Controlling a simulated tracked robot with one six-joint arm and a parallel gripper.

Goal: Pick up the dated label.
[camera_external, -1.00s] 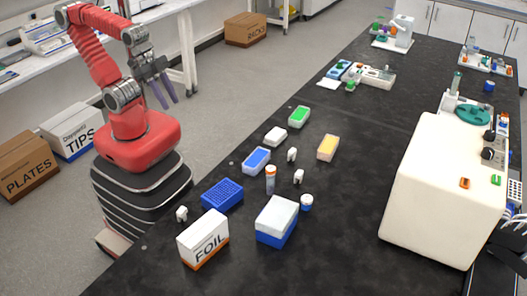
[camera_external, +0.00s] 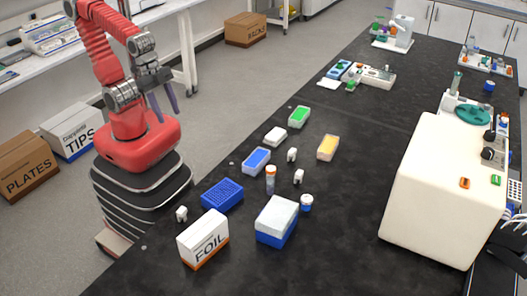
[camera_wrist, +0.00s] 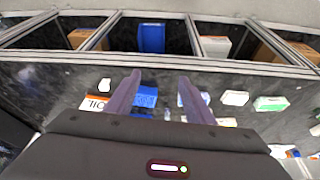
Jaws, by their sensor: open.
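No dated label can be made out for certain. Three small white pieces stand on the black bench in the external view: one (camera_external: 292,154) beside the blue-topped box, one (camera_external: 298,176) right of the orange-capped tube, and one (camera_external: 182,214) near the bench edge. No writing or date is legible on them. My gripper (camera_external: 166,108) is open and empty, in the air left of the bench, well apart from these pieces. In the wrist view my gripper's purple fingers (camera_wrist: 160,78) are spread apart with nothing held between them.
A FOIL box (camera_external: 203,240), blue tip rack (camera_external: 222,194), white-and-blue box (camera_external: 276,222), orange-capped tube (camera_external: 271,180) and blue-capped jar (camera_external: 306,203) crowd the near bench. A large cream machine (camera_external: 440,190) stands right.

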